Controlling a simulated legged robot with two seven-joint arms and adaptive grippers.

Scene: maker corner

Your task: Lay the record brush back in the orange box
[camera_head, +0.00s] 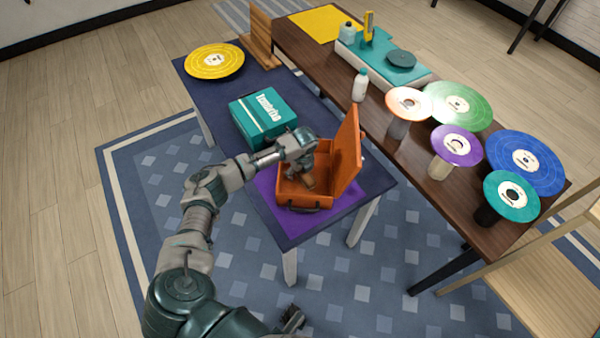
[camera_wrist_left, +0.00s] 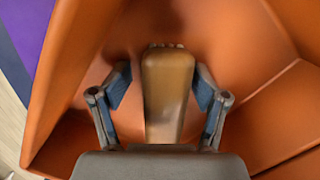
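The orange box (camera_head: 345,160) stands open on the dark blue table, its lid raised on the right side. My left gripper (camera_head: 305,174) reaches down into the box. The record brush (camera_head: 308,181) is a small brown wooden block inside the box, partly hidden by the gripper. In the left wrist view, the brush (camera_wrist_left: 168,95) lies between the two fingers of the left gripper (camera_wrist_left: 162,88). The fingers are apart, with a visible gap on the left side of the brush. A dark part at the bottom edge of the head view looks like my right gripper (camera_head: 292,319); its fingers are unclear.
A teal case (camera_head: 262,117) stands just left of the box, and a yellow record (camera_head: 214,61) lies farther back. A purple mat (camera_head: 345,204) is under the box. The brown table (camera_head: 410,170) on the right holds several records on stands, a white bottle (camera_head: 360,86) and a turntable (camera_head: 385,62).

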